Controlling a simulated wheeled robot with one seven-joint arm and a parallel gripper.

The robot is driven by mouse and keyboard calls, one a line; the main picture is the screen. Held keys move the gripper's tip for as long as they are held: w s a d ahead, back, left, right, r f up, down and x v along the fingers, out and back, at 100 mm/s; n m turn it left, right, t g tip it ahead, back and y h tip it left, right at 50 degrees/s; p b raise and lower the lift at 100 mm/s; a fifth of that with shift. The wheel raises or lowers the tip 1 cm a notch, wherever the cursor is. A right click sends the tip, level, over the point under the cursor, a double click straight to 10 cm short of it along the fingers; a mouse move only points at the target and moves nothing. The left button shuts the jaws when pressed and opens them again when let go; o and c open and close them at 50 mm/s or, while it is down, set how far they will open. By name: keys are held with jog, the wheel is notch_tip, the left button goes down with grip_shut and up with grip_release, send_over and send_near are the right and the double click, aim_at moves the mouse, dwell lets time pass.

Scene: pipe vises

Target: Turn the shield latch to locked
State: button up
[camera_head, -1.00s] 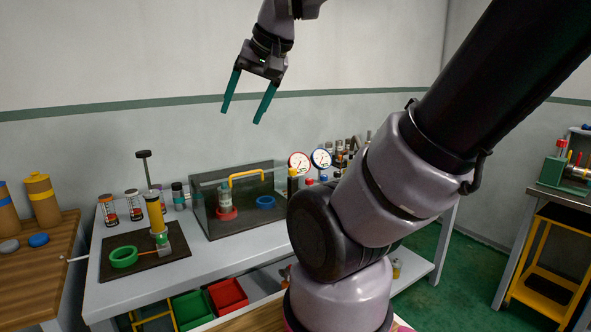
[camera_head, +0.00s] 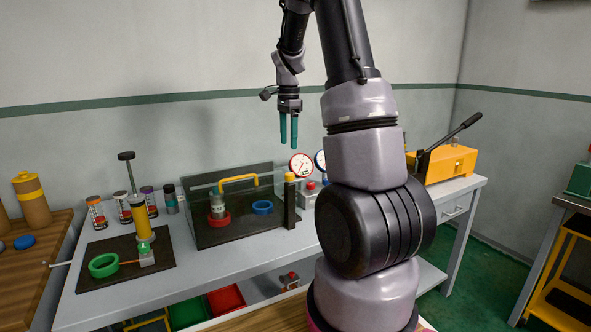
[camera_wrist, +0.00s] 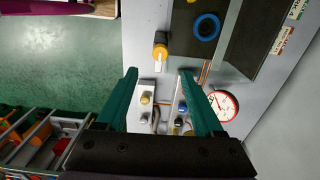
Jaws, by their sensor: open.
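The clear shield (camera_head: 235,200) with its yellow handle (camera_head: 238,181) covers a dark tray on the bench, over a red ring and a blue ring. At its right front corner stands a black post with a yellow cap (camera_head: 290,177), which looks like the shield latch. From above, the wrist view shows the yellow and black latch (camera_wrist: 160,51) with a pale tab pointing down the picture. My gripper (camera_head: 289,144) hangs fingers down, open and empty, above the latch and apart from it. In the wrist view the gripper (camera_wrist: 158,73) has the latch between and just beyond its fingertips.
Pressure gauges (camera_head: 301,165) stand right of the shield, close by the fingers in the wrist view. Small valve blocks (camera_wrist: 146,103) lie below them there. A vise with a green ring (camera_head: 103,265) is at left. A yellow box with a lever (camera_head: 450,163) is at right.

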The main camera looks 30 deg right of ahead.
aim_at(290, 174)
notch_tip(290, 174, down, 11)
jog(key=shift+w+d, duration=0.1)
jog(key=shift+d, duration=0.05)
dwell(0.4)
grip_shut()
